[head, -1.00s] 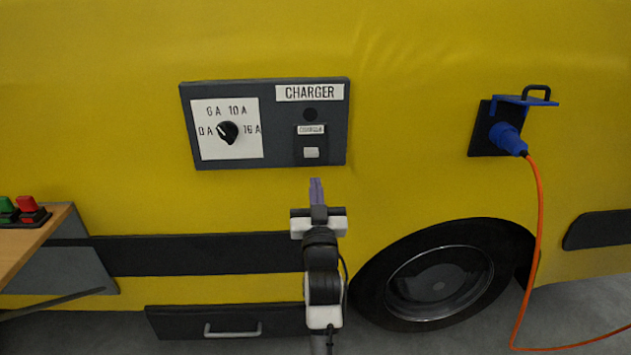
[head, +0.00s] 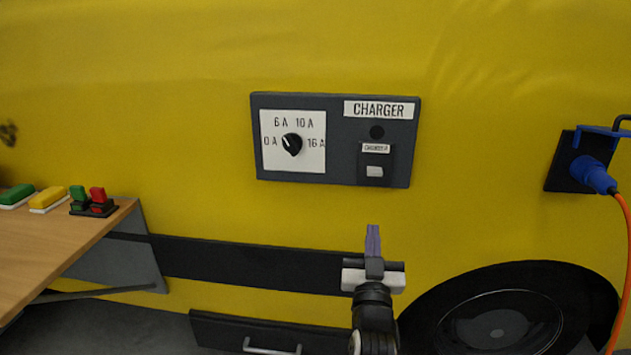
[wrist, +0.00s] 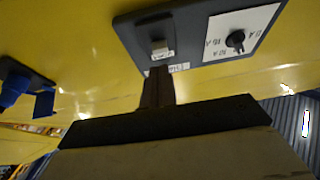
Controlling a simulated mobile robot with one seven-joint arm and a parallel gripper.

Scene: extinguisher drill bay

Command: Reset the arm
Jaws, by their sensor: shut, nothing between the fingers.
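My gripper (head: 373,240) is shut and empty, with its purple-grey fingers pointing up, in front of the yellow vehicle side. In the head view it is below the charger panel (head: 340,110). In the wrist view my shut fingers (wrist: 158,88) overlap the lower edge of the panel's label area, apparently in front of it. The panel has a black rotary knob (head: 292,144) on a white dial marked 0 A, 6 A, 10 A and 16 A. It also has a small pale switch (head: 375,172) under a small label, seen in the wrist view (wrist: 160,47) near my fingertips.
A blue plug (head: 593,175) with an orange cable sits in a socket at the right. A wooden table (head: 60,245) with green, yellow and red items stands at the left. A wheel (head: 500,320) and a drawer handle (head: 270,347) are low down.

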